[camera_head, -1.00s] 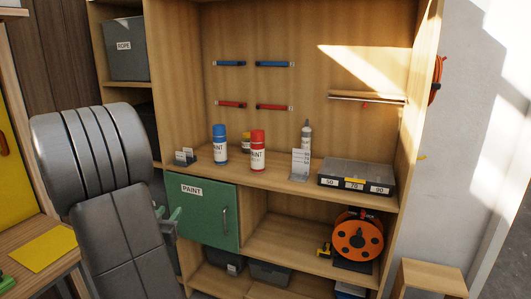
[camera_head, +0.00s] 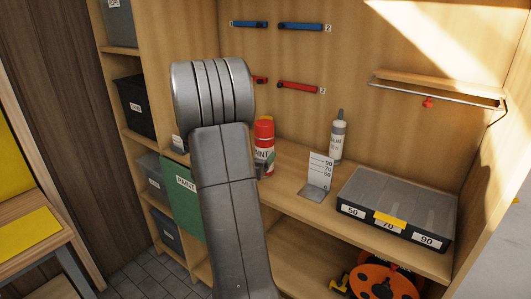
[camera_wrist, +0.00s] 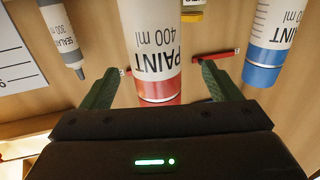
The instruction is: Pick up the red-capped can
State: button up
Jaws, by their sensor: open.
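The red-capped can (camera_head: 264,133), with a white PAINT label, stands upright on the shelf, just right of my arm in the head view. In the wrist view the can (camera_wrist: 152,45) appears upside down, between the lines of my gripper's two green fingers (camera_wrist: 161,68). My gripper is open, with a finger on either side; the left finger looks close to the can, and a wider gap shows on the right. I cannot tell how far the fingertips reach past it. My arm hides most of the gripper in the head view.
A blue can (camera_wrist: 268,45) stands to the right in the wrist view, hidden in the head view. A sealant tube (camera_head: 338,140), a numbered card stand (camera_head: 318,175) and a grey-lidded case (camera_head: 396,205) stand right of the can. Red and blue bars (camera_head: 300,27) hang behind.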

jog(key=shift+x, duration=0.75)
jog(key=x, duration=0.2)
jog(key=p+x, duration=0.1)
jog(key=x, duration=0.1)
jog(key=shift+w+d, duration=0.15)
jog(key=shift+d, duration=0.2)
jog(key=shift+r, duration=0.1)
jog(key=c, duration=1.3)
